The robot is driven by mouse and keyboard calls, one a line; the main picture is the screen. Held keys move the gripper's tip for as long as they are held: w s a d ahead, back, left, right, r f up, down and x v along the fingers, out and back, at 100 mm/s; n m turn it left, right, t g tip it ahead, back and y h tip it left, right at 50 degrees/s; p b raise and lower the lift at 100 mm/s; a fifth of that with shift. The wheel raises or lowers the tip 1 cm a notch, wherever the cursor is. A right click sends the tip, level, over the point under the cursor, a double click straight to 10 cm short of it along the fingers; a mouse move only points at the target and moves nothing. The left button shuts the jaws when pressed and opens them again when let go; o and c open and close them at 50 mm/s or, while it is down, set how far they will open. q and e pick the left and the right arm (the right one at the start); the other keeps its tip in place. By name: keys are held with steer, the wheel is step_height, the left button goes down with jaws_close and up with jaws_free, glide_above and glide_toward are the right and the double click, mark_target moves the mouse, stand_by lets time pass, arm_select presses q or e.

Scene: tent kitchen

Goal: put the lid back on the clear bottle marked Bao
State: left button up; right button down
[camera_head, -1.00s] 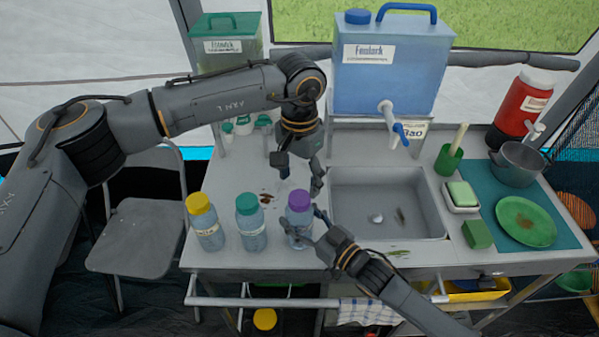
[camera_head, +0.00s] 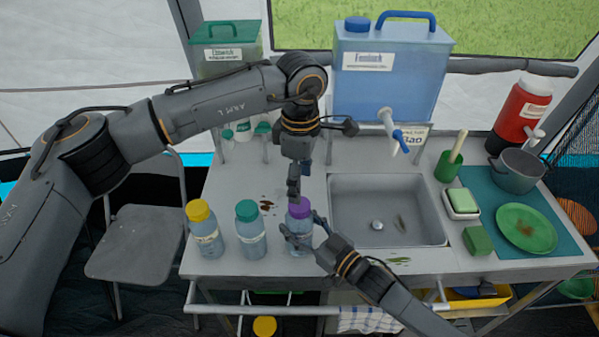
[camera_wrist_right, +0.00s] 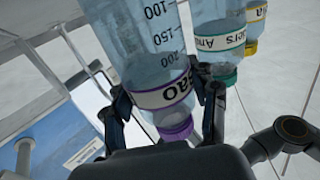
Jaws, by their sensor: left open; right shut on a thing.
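The clear bottle marked Bao (camera_head: 299,243) stands upright near the counter's front edge, left of the sink. Its Bao label (camera_wrist_right: 163,93) shows in the right wrist view, where the bottle appears upside down. The purple lid (camera_head: 299,208) sits on its mouth; I cannot tell how tight it is. My right gripper (camera_head: 302,229) is shut around the bottle's body from the front right. In the right wrist view its fingers (camera_wrist_right: 165,113) flank the bottle. My left gripper (camera_head: 294,190) is open, pointing down just above the purple lid; contact is unclear.
A teal-lidded bottle (camera_head: 250,231) and a yellow-lidded bottle (camera_head: 205,230) stand close to the left. The sink (camera_head: 385,235) is to the right. A blue water tank (camera_head: 390,75) with a tap stands behind. Dark stains mark the counter behind the bottles.

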arm_select(q)
steer(key=n, duration=0.4)
steer(key=shift+r, duration=0.1)
steer(key=n, duration=0.6)
steer(key=shift+r, duration=0.25)
steer(key=n, duration=0.6)
steer(key=shift+r, duration=0.2)
steer(key=n, duration=0.5)
steer(key=shift+r, duration=0.15)
glide_above(299, 228)
steer(key=w, duration=0.3)
steer(key=shift+w+f, duration=0.1)
steer(key=shift+f, duration=3.9)
